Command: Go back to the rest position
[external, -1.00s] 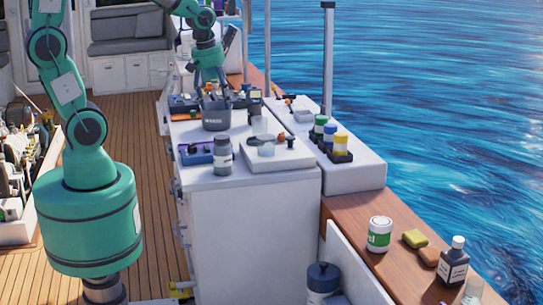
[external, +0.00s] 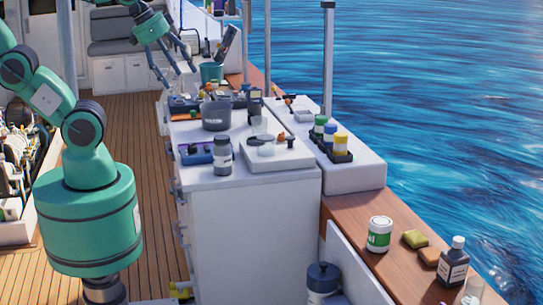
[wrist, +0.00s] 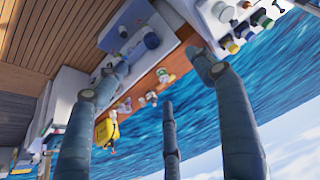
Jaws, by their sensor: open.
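My gripper (external: 177,76) is at the top of the external view, beyond the far end of the white counter (external: 250,225) and slightly left of it. It hangs in the air with its fingers spread and pointing down and to the right. It is open, with nothing between the fingers. In the wrist view my gripper (wrist: 162,70) shows three long fingers held wide apart, with only deck, counter and sea behind them.
A dark grey bin (external: 215,116), a grey jar (external: 222,155) and a white tray (external: 278,155) stand on the counter. Capped bottles (external: 330,136) stand at its right. A wooden ledge (external: 345,230) holds a white tub (external: 379,235). The deck (external: 140,150) left of the counter is clear.

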